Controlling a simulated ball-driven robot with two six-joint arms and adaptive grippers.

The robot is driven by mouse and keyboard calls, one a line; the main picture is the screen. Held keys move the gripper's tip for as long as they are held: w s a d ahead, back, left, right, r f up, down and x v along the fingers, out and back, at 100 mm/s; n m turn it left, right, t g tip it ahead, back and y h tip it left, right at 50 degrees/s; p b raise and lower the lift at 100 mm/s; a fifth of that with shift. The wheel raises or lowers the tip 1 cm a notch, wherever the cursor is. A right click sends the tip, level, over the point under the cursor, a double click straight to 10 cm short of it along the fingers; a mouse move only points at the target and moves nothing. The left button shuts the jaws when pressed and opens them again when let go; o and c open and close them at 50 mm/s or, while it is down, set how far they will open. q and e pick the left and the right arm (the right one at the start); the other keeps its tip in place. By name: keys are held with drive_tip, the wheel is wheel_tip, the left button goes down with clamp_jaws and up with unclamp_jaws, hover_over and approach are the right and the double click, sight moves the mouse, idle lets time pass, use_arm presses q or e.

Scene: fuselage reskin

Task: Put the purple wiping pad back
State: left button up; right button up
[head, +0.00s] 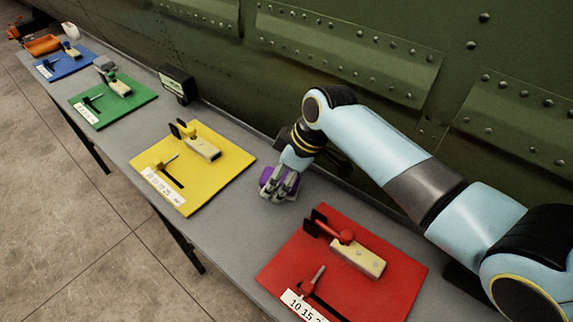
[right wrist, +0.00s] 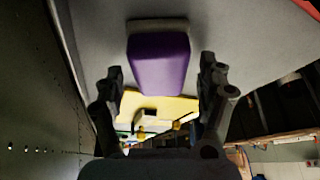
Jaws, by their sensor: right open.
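The purple wiping pad (head: 267,178) lies on the grey bench between the yellow and red mats, partly hidden by my right gripper (head: 280,187). In the right wrist view the purple pad (right wrist: 159,62), with a grey edge strip, shows between the two spread fingers of my right gripper (right wrist: 160,85). The gripper is open, one finger on each side of the pad, and I see no contact. My left gripper is not in view.
The bench (head: 225,205) runs along the green riveted fuselage. The red mat (head: 335,285) and yellow mat (head: 225,150) carry tools and blocks. Green (head: 140,95) and blue (head: 77,68) mats lie farther off. A small dark display (head: 178,84) stands near the fuselage.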

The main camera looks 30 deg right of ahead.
drive_tip(key=v, duration=1.1)
drive_tip(key=shift+r, duration=0.3)
drive_tip(key=shift+s+f, duration=0.1)
drive_tip(key=shift+s, duration=0.05)
